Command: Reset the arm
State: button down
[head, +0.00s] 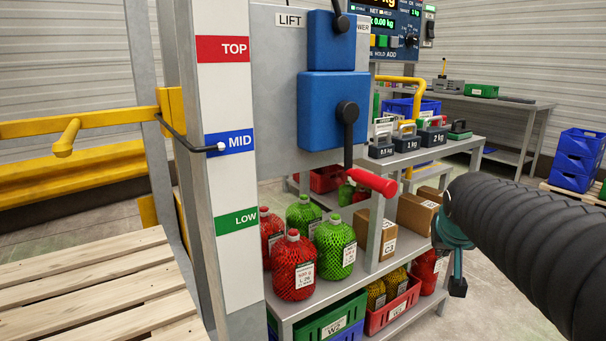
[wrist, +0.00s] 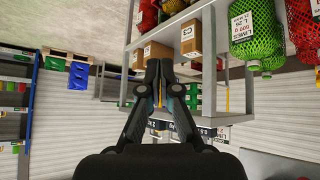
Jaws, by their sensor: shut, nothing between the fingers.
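My arm comes in from the right of the head view as a black ribbed sleeve. A teal and dark part (head: 455,250) shows beyond its end, beside the shelf rack; the fingertips cannot be made out there. In the wrist view my gripper (wrist: 159,82) is shut, its two dark fingers together with nothing between them. Its fingers overlap the shelf of cardboard boxes (wrist: 191,37) in that picture, with no contact visible. The wrist picture appears upside down, with floor at the top and wall below.
A lift post with TOP, MID and LOW labels (head: 237,140) and a red-handled lever (head: 375,182) stand left of the arm. The rack holds netted red bags (head: 293,268), green bags (head: 335,247) and weights (head: 407,140). Blue crates (head: 577,160) stand far right. Floor shows between rack and crates.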

jog(key=s+a+f+n+y, duration=0.1)
jog(key=s+a+f, duration=0.2)
jog(key=s, duration=0.4)
jog(key=s+a+f+g+y, duration=0.1)
jog(key=s+a+f, duration=0.2)
jog(key=s, duration=0.4)
jog(key=s+a+f+n+g, duration=0.1)
jog(key=s+a+f, duration=0.2)
jog(key=s+a, duration=0.2)
jog(key=shift+s+a+n+y, duration=0.3)
jog(key=shift+s+y, duration=0.1)
jog(key=shift+s, duration=0.75)
